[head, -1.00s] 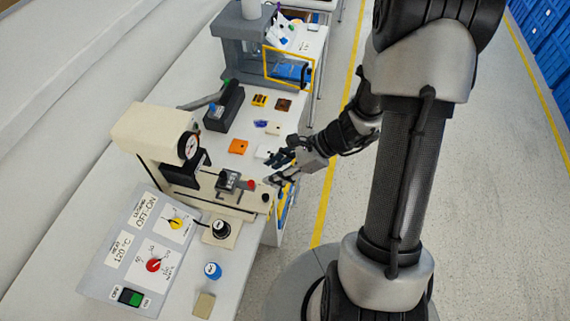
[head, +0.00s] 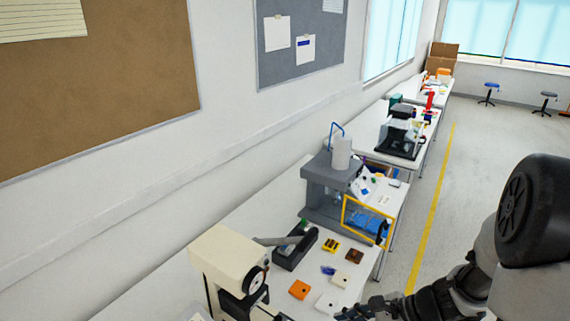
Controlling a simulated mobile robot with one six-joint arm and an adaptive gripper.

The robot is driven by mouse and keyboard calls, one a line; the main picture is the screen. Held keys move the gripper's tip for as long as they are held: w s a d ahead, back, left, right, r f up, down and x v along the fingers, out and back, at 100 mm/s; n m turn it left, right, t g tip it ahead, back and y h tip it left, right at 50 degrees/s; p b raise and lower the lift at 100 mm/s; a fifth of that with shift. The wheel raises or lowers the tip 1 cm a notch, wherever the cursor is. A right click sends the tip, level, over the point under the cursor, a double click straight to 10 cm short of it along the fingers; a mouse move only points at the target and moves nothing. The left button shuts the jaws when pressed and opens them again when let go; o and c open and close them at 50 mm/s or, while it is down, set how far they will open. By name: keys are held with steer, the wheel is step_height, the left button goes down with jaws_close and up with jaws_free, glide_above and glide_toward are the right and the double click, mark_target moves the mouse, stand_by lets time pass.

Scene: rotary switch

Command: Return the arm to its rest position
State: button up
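My arm (head: 455,292) shows at the lower right of the head view, folded low beside the bench. My gripper is at or below the bottom edge, and I cannot make out its fingers. The beige press-like machine (head: 230,266) with a round dial stands on the near bench at the lower left. The panel with the rotary switches is out of view below the frame.
The near bench (head: 345,272) holds orange, yellow, brown and white blocks (head: 300,289) and a dark lever device (head: 295,250). A grey machine with a yellow frame (head: 368,222) stands behind. More benches continue beyond. The floor (head: 480,150) to the right is open.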

steer(key=s+a+r+n+h, duration=0.1)
steer(key=s+r+n+h, duration=0.3)
steer(key=s+r+n, duration=0.3)
steer(key=s+a+r+n+t+h, duration=0.1)
steer(key=s+a+r+n+h, duration=0.1)
steer(key=s+r+n+h, duration=0.2)
steer(key=s+r+n, duration=0.3)
steer(key=r+n, duration=0.5)
steer(key=n, duration=0.2)
steer(key=shift+s+r+n, duration=0.3)
steer(key=shift+s+n, duration=0.05)
steer(key=shift+n, duration=0.05)
